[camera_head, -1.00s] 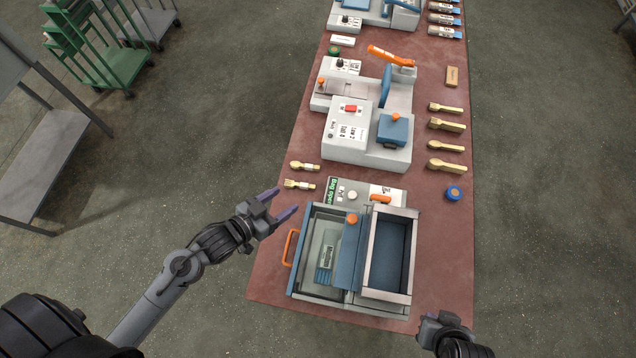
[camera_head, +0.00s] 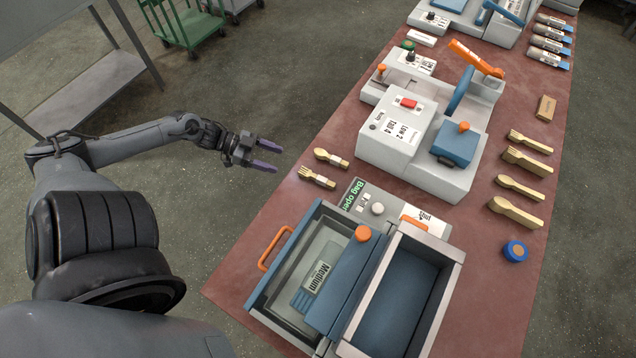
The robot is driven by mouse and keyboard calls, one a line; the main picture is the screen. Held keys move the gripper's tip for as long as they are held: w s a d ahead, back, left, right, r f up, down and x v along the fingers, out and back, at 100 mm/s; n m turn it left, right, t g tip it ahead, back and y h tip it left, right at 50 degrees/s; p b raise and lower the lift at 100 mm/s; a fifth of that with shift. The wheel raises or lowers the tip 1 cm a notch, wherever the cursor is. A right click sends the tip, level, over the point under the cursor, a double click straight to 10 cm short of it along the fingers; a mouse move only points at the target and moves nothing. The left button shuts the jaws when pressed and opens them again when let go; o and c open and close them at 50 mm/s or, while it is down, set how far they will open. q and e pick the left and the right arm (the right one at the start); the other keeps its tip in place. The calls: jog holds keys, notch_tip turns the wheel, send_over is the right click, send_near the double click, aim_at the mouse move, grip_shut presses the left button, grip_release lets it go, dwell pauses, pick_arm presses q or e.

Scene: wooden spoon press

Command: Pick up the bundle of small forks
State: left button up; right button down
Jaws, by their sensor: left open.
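Two small banded wooden bundles lie at the table's left edge, above the bag opener. The nearer one, with a slotted-looking head, appears to be the small forks bundle (camera_head: 317,177). The farther one (camera_head: 331,158) has a rounder head and looks like spoons; the detail is small. My left gripper (camera_head: 270,157) is open and empty, with purple fingers apart and pointing right. It shows over the floor side, left of both bundles and apart from them. My right gripper is out of view.
The bag opener with its orange handle (camera_head: 273,249) and blue bin (camera_head: 402,300) stands nearest. A grey press (camera_head: 417,150) stands right of the bundles. Larger wooden cutlery (camera_head: 517,210) and a blue roll (camera_head: 515,251) lie along the right. Bare table surrounds the small bundles.

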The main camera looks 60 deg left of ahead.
aim_at(307, 171)
pick_arm(q)
jog(key=b+x, duration=0.1)
jog(key=x, duration=0.4)
jog(key=shift+w+d+f, duration=0.15)
jog(key=shift+w+f, duration=0.05)
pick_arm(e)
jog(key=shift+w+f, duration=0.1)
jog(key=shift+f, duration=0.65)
pick_arm(q)
jog(key=shift+w+d+f+b, duration=0.3)
jog(key=shift+w+b, duration=0.1)
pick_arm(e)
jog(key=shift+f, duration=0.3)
pick_arm(q)
jog(key=b+x, duration=0.1)
jog(key=x, duration=0.3)
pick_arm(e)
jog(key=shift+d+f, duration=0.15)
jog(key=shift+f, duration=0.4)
pick_arm(q)
jog(key=c, duration=1.1)
